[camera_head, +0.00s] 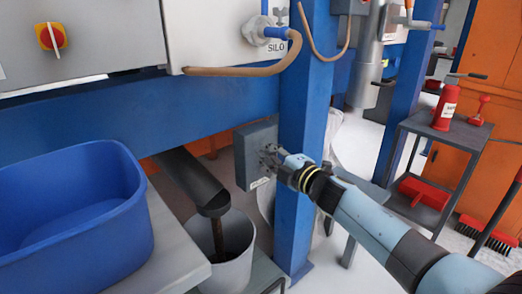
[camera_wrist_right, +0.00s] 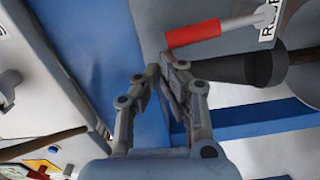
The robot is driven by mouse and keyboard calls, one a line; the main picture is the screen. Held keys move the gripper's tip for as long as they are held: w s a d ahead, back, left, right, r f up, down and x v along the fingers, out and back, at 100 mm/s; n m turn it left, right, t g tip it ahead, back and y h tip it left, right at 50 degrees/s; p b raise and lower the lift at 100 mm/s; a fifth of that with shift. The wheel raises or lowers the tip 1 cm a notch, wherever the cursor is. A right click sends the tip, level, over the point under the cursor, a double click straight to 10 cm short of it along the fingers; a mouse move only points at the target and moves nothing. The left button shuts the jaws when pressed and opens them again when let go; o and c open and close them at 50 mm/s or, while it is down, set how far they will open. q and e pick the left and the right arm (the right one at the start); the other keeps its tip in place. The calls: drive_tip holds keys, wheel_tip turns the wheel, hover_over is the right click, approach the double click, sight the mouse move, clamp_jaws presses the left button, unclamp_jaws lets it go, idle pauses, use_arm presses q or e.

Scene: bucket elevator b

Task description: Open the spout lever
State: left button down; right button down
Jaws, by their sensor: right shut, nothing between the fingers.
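The spout (camera_head: 190,180) is a dark sloping tube in the head view, with its mouth over a grey bucket (camera_head: 237,270). A brown strand hangs from the mouth into the bucket. In the right wrist view, a red-handled lever (camera_wrist_right: 193,33) on a metal rod lies beside a dark tapered tube (camera_wrist_right: 255,68) that looks like the spout. I cannot make out this lever in the head view. My right gripper (camera_head: 268,154) is shut and empty by the blue post; its fingertips (camera_wrist_right: 160,68) are near the red handle but apart from it. My left gripper is out of view.
A grey box (camera_head: 256,143) is beside the blue post (camera_head: 300,110), close to my right gripper. A blue tub (camera_head: 75,255) stands at the left. A trolley (camera_head: 460,142) with red items stands at the right. A blue beam (camera_head: 120,118) crosses behind.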

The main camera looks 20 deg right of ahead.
drive_tip(key=w+d+m+p, duration=0.2)
drive_tip(key=d+m, duration=0.4)
drive_tip(key=d, duration=0.1)
drive_tip(key=shift+w, duration=0.25)
idle(0.5)
drive_tip(key=shift+r, duration=0.1)
